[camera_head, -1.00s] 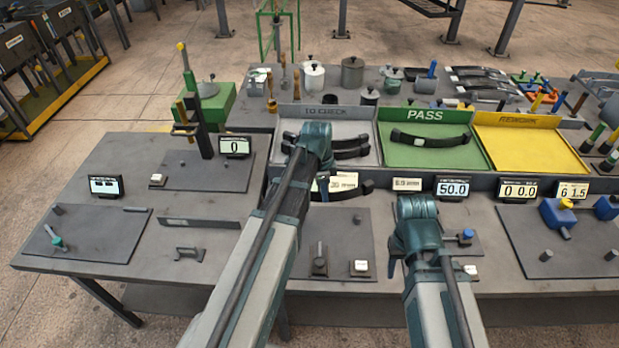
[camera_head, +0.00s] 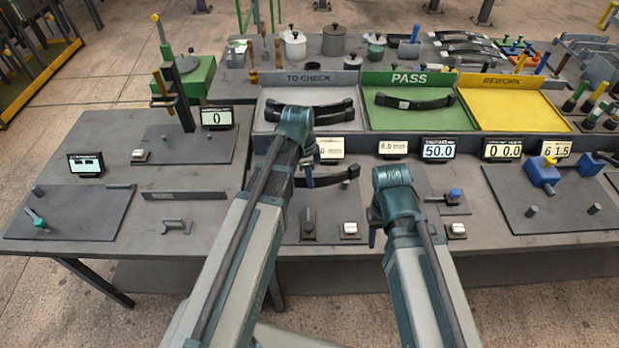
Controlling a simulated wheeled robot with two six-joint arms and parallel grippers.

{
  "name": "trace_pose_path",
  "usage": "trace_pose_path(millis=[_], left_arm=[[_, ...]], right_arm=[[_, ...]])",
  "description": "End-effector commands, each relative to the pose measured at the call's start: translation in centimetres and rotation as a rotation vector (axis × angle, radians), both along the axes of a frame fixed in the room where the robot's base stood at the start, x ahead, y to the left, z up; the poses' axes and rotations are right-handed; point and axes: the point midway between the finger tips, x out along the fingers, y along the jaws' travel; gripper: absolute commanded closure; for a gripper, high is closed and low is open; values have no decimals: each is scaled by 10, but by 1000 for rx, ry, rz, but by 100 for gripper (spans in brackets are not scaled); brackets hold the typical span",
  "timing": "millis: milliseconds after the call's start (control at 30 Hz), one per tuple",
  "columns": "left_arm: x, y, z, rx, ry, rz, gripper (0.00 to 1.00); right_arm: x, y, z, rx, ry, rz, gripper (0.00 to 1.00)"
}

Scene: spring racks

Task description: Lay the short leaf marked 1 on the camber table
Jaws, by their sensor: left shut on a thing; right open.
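A dark, slightly curved leaf (camera_head: 342,176) is held by my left gripper (camera_head: 308,178), which is shut on it. The leaf hangs over the back part of a dark plate (camera_head: 330,207) with a small post and a white button. I cannot read any mark on the leaf, nor tell for sure which plate is the camber table. My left arm hides part of the leaf and the plate's left side. My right gripper (camera_head: 373,236) is open and empty, to the right of that plate; its fingers are mostly hidden by its wrist.
The TO CHECK tray (camera_head: 268,119) holds dark leaves, and the green PASS tray (camera_head: 395,124) holds one. The yellow REWORK tray (camera_head: 515,110) is empty. Several small displays (camera_head: 440,149) stand along the trays' front. A flat bar (camera_head: 185,196) and a small handle-shaped piece (camera_head: 176,226) lie left.

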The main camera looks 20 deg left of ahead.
Motion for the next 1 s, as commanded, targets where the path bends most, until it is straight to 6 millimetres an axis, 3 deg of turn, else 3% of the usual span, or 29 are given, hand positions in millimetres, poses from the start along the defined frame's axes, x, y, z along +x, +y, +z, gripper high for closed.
trace_pose_path(millis=[600, 1000], left_arm=[[0, 0, -62, 0, 0, 0, 100], [0, 0, -66, 0, 0, 0, 100]], right_arm=[[0, 0, -62, 0, 0, 0, 50], [0, 0, -67, 0, 0, 0, 50]])
